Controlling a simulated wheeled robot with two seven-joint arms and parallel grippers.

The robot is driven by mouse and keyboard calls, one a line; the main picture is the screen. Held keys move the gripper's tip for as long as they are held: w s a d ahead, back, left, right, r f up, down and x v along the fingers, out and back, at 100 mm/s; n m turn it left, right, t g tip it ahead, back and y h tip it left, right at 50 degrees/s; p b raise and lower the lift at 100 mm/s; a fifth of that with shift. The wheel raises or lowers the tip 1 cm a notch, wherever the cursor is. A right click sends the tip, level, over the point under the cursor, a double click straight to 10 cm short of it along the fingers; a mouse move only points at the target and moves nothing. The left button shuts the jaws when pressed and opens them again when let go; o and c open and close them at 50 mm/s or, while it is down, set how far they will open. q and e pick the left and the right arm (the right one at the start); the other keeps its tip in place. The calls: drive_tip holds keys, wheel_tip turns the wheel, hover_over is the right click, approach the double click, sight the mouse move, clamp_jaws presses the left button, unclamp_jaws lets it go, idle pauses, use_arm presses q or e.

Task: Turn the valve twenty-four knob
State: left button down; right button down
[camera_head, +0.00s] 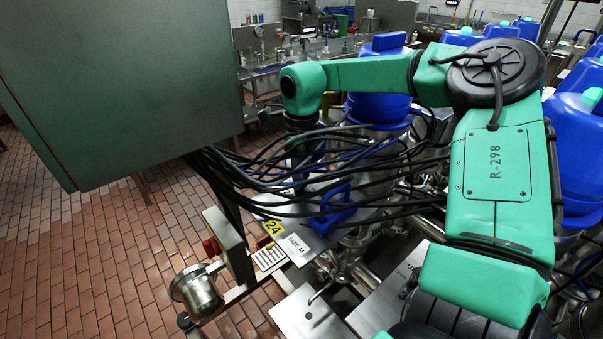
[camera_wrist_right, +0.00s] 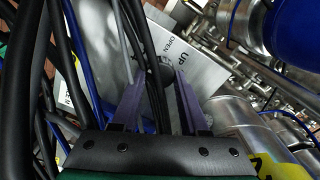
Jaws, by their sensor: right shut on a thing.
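In the right wrist view my right gripper (camera_wrist_right: 158,92) has its two purple fingers either side of a dark round knob (camera_wrist_right: 159,73), shut on it. The knob stands in front of a pale plate (camera_wrist_right: 205,72) lettered "UP" and "OPEN". Black cables cross part of the fingers and plate. In the head view my right arm reaches in from the right and bends down to the dark wrist (camera_head: 301,124); the fingers and knob are hidden among cables. A yellow "24" tag (camera_head: 273,228) shows below the cables, beside a "SIZE M" plate (camera_head: 298,244). My left gripper is out of view.
A bundle of black cables (camera_head: 235,172) hangs from the large green cabinet (camera_head: 120,80) across the work area. A blue handle (camera_head: 333,208) sits just below the cables. Metal pipework and blue-topped units (camera_head: 579,130) crowd the right. Open brick floor (camera_head: 105,235) lies left.

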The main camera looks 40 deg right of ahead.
drive_tip(key=shift+f+m+b, duration=0.2)
drive_tip(key=shift+m+b, duration=0.7)
drive_tip(key=shift+b, duration=0.15)
drive_tip(key=shift+a+m+b, duration=0.1)
drive_tip(key=shift+m+b, duration=0.95)
drive_tip(key=shift+m, duration=0.15)
drive_tip(key=m+b, duration=0.1)
drive_tip(key=m, duration=0.2)
drive_tip(key=shift+r+b, duration=0.15)
drive_tip(key=shift+b, duration=0.25)
drive_tip(key=shift+a+r+m+b, duration=0.1)
drive_tip(key=shift+m+b, duration=0.3)
drive_tip(key=shift+m, duration=0.8)
drive_tip(key=shift+c, duration=2.1)
unclamp_jaws()
